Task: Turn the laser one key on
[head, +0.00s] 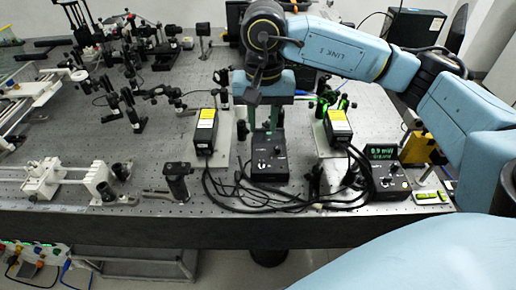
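A black laser control box (270,163) stands near the table's front edge, with a knob or key switch on its face too small to read. A second black control box (388,182) stands to its right, beside a green-lit display reading about 0.9 mW (383,153). I cannot tell from labels which box is laser one. My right gripper (265,122) points down just behind and above the first box. Its two dark fingers look apart, with nothing visible between them. Whether it touches the box is unclear. My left gripper is not in view.
Two laser heads with yellow labels, one left (205,131) and one right (338,128), flank my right gripper. Black cables (235,192) loop around the first box. A black post (177,182) and a white rail assembly (60,180) stand to the left. Optic mounts crowd the back left.

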